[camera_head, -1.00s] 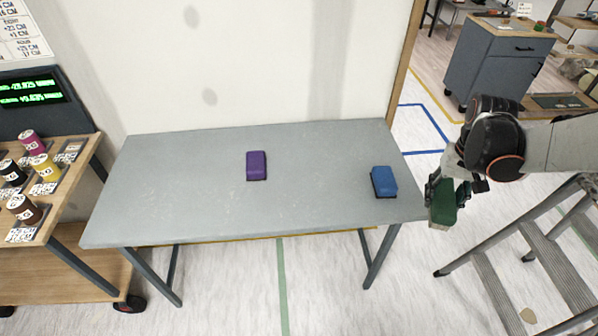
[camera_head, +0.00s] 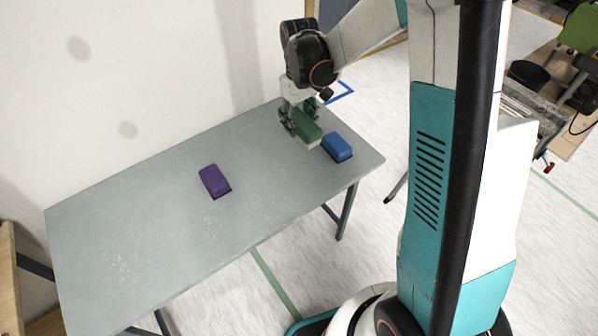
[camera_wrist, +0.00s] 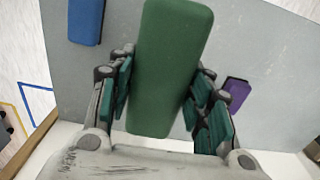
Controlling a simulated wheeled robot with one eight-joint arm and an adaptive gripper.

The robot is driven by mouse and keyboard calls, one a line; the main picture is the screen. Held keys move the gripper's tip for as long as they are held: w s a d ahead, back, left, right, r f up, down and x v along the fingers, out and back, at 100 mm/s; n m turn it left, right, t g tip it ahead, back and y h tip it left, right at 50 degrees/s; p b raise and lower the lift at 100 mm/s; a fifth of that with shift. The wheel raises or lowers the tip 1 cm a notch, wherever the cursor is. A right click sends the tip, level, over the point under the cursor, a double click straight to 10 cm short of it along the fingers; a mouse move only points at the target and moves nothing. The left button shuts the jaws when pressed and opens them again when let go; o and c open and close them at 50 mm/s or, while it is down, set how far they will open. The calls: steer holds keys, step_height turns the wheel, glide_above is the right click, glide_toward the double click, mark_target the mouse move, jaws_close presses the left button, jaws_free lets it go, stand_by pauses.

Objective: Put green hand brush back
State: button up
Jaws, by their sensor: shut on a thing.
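The green hand brush (camera_head: 307,127) is a green block with pale bristles underneath. My gripper (camera_head: 298,118) is shut on it, near the far right part of the grey table in the head view. In the wrist view the green hand brush (camera_wrist: 168,65) lies between the two fingers of my gripper (camera_wrist: 160,92). The brush is over the tabletop, left of the blue brush; I cannot tell whether its bristles touch the table.
A blue brush (camera_head: 337,147) sits on the grey table (camera_head: 130,220) near its right end. A purple brush (camera_head: 214,181) sits near the middle. The tabletop's left part is clear. A wall (camera_head: 150,80) runs along the far edge.

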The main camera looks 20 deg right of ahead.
step_height(320, 180, down, 19)
steer(key=b, duration=0.5)
steer(key=shift+f, duration=0.15)
steer(key=shift+f+b, duration=0.1)
steer(key=shift+b, duration=0.25)
steer(key=shift+f, duration=0.25)
steer(key=o, duration=1.1)
steer(key=shift+r, duration=0.15)
